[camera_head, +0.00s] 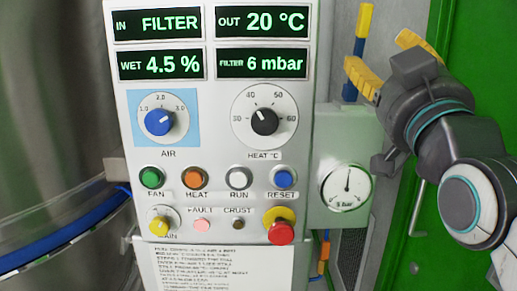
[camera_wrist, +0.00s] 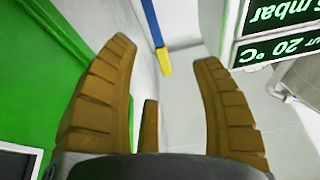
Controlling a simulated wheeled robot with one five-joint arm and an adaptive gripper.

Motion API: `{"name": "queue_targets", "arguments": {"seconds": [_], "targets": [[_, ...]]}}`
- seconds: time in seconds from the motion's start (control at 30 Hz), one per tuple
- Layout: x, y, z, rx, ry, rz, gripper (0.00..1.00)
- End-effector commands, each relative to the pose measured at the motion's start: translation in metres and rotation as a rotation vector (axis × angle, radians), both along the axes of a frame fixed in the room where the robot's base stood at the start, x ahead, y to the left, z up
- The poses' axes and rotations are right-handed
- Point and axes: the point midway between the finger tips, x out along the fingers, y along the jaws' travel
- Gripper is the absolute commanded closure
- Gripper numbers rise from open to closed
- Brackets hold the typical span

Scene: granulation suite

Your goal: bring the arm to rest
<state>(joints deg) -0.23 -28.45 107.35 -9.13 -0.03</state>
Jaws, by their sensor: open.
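My gripper (camera_head: 378,54) is raised at the upper right of the head view, beside the right edge of the control panel (camera_head: 213,120). Its two ribbed, ochre fingers stand apart with nothing between them; in the wrist view the open fingers (camera_wrist: 165,55) frame a pale wall. My grey and white arm comes in from the right edge of the head view. The panel displays read FILTER, 20 °C, 4.5 % and 6 mbar. In the wrist view part of the panel's displays (camera_wrist: 277,45) appears upside down to the right of the fingers.
A blue and yellow pipe (camera_head: 365,20) runs behind the gripper. A pressure gauge (camera_head: 346,188) sits below the gripper. A red emergency button (camera_head: 281,232) projects from the panel. A steel vessel (camera_head: 50,100) stands left, a green door or wall (camera_head: 493,60) right.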

Motion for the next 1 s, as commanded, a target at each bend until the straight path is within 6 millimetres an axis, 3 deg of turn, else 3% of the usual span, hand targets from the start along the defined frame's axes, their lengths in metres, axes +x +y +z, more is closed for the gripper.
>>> {"name": "queue_targets", "arguments": {"seconds": [0.23,0.37,0.53,0.67,0.8,1.0], "targets": [[0.009,-0.001,-0.005,-0.001,0.028,-0.001,0.41],[0.017,-0.001,-0.031,-0.001,0.140,-0.002,0.41],[0.022,-0.001,-0.103,-0.003,0.436,-0.004,0.41],[0.006,-0.002,-0.172,-0.004,0.710,-0.004,0.41],[-0.029,-0.002,-0.237,-0.005,0.991,-0.004,0.41],[-0.093,-0.002,-0.301,-0.006,1.321,-0.004,0.41]]}}
